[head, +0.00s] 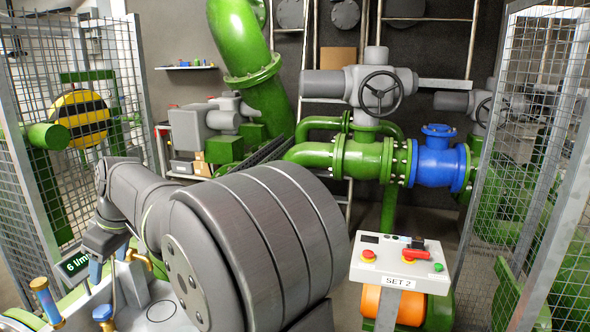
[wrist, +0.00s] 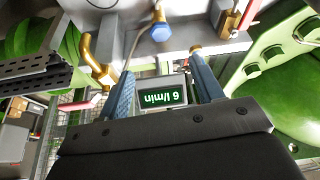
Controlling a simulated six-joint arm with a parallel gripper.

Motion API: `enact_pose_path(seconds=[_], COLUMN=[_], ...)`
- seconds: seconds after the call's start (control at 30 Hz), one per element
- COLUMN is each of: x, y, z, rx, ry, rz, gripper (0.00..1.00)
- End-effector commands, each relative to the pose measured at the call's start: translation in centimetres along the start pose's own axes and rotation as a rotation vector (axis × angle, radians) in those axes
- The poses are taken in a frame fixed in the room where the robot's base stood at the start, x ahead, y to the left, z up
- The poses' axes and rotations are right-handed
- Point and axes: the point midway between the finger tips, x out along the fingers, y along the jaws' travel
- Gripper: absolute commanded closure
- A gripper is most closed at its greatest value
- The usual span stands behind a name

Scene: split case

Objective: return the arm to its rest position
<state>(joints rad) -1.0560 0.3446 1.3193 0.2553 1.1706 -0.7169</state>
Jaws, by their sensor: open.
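My gripper (head: 109,268) hangs at the lower left of the head view, below the dark wrist of my arm. It is above a grey bench-like unit with brass fittings. In the wrist view my gripper (wrist: 160,68) shows two blue fingers spread apart, with nothing held between them. A small display (wrist: 163,97) reading "6 l/min" shows in the gap, upside down. The display (head: 76,264) also stands just left of my gripper in the head view. My large grey arm links fill the lower middle and hide part of the unit.
A control box (head: 400,264) labelled "SET 2", with red and green buttons, stands right of my arm. Wire mesh fences (head: 530,130) stand on both sides. Green pipes (head: 310,154) and a blue fitting (head: 437,165) lie behind. Brass pipe fittings (wrist: 97,62) are close to my fingers.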

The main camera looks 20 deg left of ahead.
Motion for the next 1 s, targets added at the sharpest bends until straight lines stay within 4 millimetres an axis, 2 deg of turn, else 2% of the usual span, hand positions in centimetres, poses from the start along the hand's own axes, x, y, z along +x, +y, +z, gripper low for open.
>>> enact_pose_path(seconds=[0.13,0.2,1.0], x=[-3.1,-1.1,15.1], y=[0.0,-0.1,-0.1], z=[0.0,0.1,0.1], rx=[0.000,0.000,-0.001], ry=[0.003,-0.005,-0.005], rz=[0.003,-0.004,-0.003], gripper=[0.40,0.40,0.40])
